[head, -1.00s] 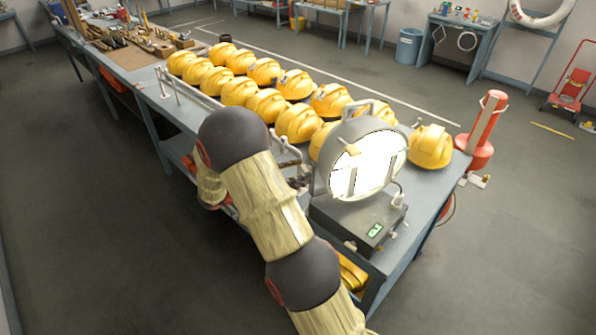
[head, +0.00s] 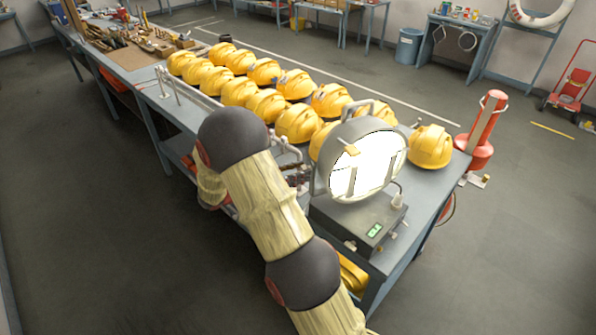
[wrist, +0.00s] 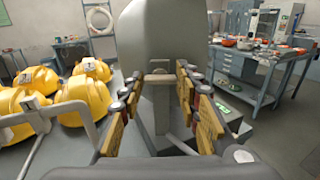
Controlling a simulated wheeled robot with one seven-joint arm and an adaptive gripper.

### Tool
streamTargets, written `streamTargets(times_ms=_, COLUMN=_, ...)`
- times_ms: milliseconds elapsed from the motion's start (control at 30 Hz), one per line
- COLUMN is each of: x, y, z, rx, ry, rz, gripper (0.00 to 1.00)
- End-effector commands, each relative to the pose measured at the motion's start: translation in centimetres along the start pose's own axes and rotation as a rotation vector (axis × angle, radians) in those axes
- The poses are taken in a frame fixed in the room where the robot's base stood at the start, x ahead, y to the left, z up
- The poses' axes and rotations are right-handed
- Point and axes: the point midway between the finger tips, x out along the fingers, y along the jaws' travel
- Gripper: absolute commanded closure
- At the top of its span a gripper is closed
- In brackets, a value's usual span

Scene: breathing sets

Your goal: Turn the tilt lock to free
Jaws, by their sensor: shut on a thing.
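The large round lamp (head: 368,165) with a bright white face stands on a grey box (head: 350,222) at the near end of the bench. In the wrist view its grey housing back (wrist: 160,35) fills the upper middle. The tilt lock (wrist: 158,78), a small bar with a tan top, sits low on the housing back. My gripper (wrist: 159,88) has its yellow-padded fingers on both sides of the lock and is shut on it. In the head view my gripper is mostly hidden beside the lamp's left side. The lock's setting cannot be read.
Rows of yellow helmets (head: 240,92) cover the bench (head: 433,192) behind and left of the lamp. A low metal rail (head: 190,92) runs along the bench's near edge. A red post (head: 485,130) stands at the right. The floor at left is clear.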

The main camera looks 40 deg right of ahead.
Motion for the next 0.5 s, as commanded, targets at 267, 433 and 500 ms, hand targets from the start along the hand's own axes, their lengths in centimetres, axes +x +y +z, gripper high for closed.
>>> streamTargets(times_ms=267, x=0.0, y=0.04, z=0.45, rx=-0.105, ry=0.0, rz=0.0, gripper=0.92)
streamTargets(times_ms=433, x=-0.01, y=0.09, z=0.62, rx=-0.236, ry=0.0, rz=0.0, gripper=0.92)
streamTargets(times_ms=500, x=0.0, y=0.09, z=0.62, rx=-0.302, ry=0.0, rz=0.0, gripper=0.92)
